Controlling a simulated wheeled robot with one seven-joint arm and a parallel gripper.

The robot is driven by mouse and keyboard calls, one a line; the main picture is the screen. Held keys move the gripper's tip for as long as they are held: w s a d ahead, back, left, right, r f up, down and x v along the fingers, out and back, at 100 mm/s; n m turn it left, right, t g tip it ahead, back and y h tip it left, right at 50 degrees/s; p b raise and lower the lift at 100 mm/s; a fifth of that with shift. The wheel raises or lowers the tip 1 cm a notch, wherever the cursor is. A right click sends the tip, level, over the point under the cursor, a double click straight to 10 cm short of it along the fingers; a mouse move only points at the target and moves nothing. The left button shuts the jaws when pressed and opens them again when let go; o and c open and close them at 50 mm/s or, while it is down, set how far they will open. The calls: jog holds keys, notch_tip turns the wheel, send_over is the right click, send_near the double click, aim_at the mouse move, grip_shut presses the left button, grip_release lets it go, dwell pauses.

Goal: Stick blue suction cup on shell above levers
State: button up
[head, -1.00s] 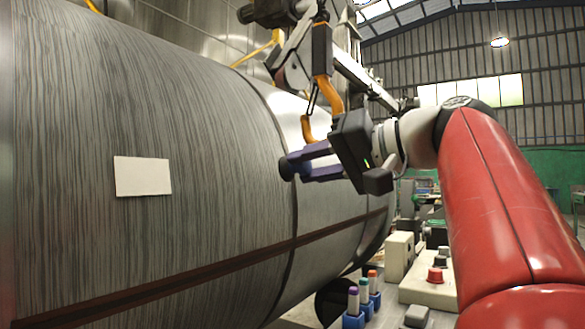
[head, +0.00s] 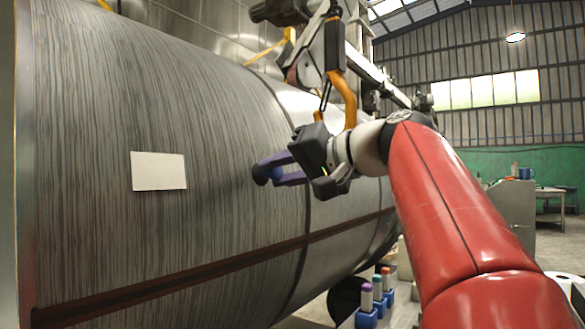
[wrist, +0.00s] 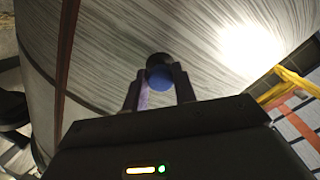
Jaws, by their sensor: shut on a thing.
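My gripper (head: 278,171) is shut on the blue suction cup (head: 276,173), which has a dark round face turned toward the shell. The cup also shows between the purple fingers in the wrist view (wrist: 160,76). The shell (head: 120,90) is a large grey streaked cylinder filling the left of the head view. The cup is in front of the shell's right part, above the dark red-brown band; I cannot tell whether it touches the surface. Coloured-top levers (head: 377,288) in blue bases stand at the lower right in the head view, below my gripper.
A blank white plate (head: 158,171) is on the shell, left of my gripper. An orange-handled boom fitting (head: 342,90) hangs just above my gripper and wrist. A grey cabinet (head: 512,215) and a workbench (head: 553,195) stand farther back at right.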

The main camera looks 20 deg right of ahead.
jog(key=shift+w+a, duration=0.25)
jog(key=shift+w, duration=0.05)
jog(key=shift+w+a+f, duration=0.1)
jog(key=shift+w, duration=0.1)
dwell(0.5)
jog(key=o, duration=1)
jog(key=shift+o, duration=0.2)
jog(key=shift+s, duration=0.15)
jog(key=v, duration=0.7)
jog(key=shift+s+d, duration=0.2)
jog(key=shift+d, duration=0.05)
